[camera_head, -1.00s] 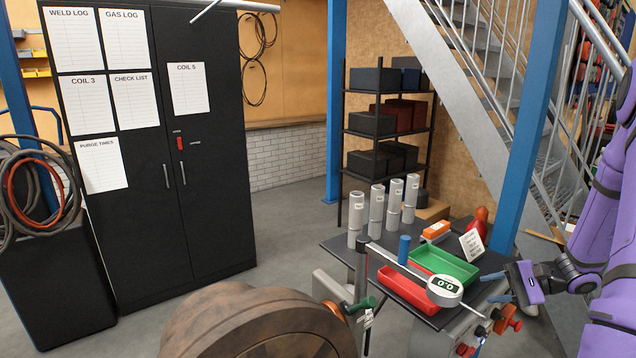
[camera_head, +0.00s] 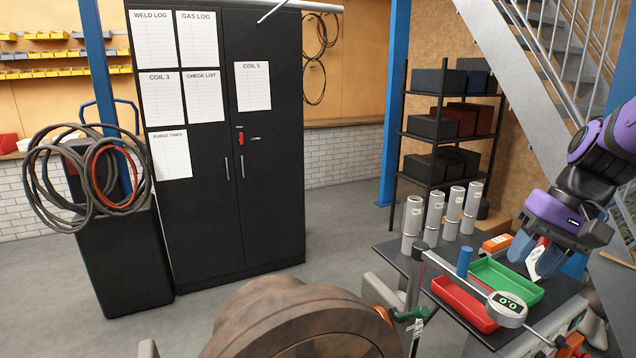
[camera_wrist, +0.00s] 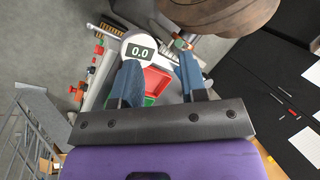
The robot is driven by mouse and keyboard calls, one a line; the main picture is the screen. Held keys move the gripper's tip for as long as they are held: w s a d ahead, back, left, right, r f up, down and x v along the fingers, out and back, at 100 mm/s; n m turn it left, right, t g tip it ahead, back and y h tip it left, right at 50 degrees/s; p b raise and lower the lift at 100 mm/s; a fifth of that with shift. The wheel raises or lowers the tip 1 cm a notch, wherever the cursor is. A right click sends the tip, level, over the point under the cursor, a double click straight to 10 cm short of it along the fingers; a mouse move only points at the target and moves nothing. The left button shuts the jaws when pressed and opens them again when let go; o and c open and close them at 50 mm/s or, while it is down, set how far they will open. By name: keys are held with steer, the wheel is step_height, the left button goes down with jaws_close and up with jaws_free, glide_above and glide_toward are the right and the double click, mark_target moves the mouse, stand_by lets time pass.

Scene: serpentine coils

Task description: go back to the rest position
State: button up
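My gripper (camera_head: 535,258) is over the right back part of the dark table (camera_head: 400,252) in the head view, with blue fingers pointing down. In the wrist view my gripper (camera_wrist: 160,78) has its two blue fingers well apart, and nothing is held between them. Below the gap lie the red tray (camera_wrist: 157,82) and the round 0.0 gauge (camera_wrist: 138,50). In the head view a white card (camera_head: 541,262) shows at the fingers. I cannot tell whether they touch it.
On the table are several grey cylinders (camera_head: 452,213), a blue cylinder (camera_head: 464,262), a green tray (camera_head: 520,289), a red tray (camera_head: 462,305) and the gauge (camera_head: 507,309). A brown round drum (camera_head: 290,320) is in front. A black cabinet (camera_head: 265,190) stands left, with open floor before it.

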steer(key=s+a+r+n+t+h, duration=0.3)
steer(key=s+a+r+t+h, duration=0.1)
steer(key=s+r, duration=0.3)
steer(key=shift+s+a+r+n+t, duration=0.4)
steer(key=shift+s+t, duration=0.1)
steer(key=shift+s, duration=0.85)
